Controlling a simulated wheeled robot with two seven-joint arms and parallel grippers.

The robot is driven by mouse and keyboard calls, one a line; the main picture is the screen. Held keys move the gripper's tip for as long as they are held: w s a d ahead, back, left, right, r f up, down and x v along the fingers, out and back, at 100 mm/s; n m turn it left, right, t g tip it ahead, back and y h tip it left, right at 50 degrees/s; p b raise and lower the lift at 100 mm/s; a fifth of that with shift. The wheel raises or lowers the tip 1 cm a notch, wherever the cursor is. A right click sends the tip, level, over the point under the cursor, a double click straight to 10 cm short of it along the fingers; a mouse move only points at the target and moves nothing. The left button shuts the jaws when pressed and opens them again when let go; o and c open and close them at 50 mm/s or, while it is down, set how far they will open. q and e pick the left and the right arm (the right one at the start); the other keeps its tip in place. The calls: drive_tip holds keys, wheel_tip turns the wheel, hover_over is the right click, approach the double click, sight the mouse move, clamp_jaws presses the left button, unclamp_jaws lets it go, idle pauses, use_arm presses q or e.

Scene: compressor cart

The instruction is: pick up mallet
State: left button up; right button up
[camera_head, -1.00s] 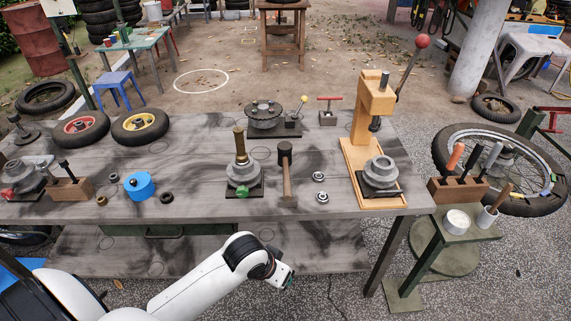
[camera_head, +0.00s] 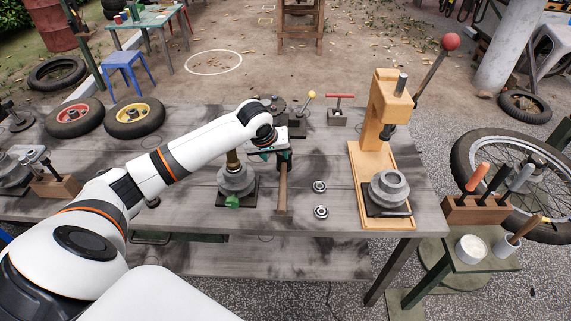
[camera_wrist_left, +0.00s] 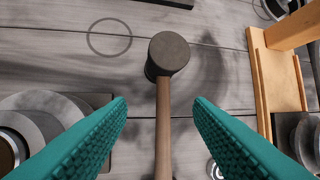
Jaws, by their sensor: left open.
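The mallet has a dark round head and a brown wooden handle (camera_head: 282,190). It stands or lies on the grey workbench (camera_head: 330,150), between the grey hub fixture and two small bearings. In the left wrist view, the mallet head (camera_wrist_left: 168,54) is beyond the fingertips and the handle runs down between them. My left gripper (camera_head: 270,150) is above the mallet head and hides part of it in the head view. Its teal fingers (camera_wrist_left: 160,112) are open, one on each side of the handle, with gaps visible. My right gripper is not in view.
The grey hub fixture (camera_head: 236,180) with a green knob stands close left of the mallet. Two bearings (camera_head: 320,187) lie to its right. A wooden arbor press (camera_head: 378,150) stands further right. A dark round plate fixture (camera_head: 272,104) is behind.

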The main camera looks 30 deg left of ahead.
sight(283, 168)
use_arm(q)
drive_tip(key=x, duration=0.5)
drive_tip(key=shift+d+f, duration=0.1)
drive_tip(key=shift+d, duration=0.15)
drive_tip(key=x, duration=0.3)
drive_tip(key=shift+s+d+f, duration=0.15)
drive_tip(key=shift+d+f, duration=0.05)
drive_tip(key=shift+f, duration=0.25)
clamp_jaws()
drive_tip(key=shift+r, duration=0.15)
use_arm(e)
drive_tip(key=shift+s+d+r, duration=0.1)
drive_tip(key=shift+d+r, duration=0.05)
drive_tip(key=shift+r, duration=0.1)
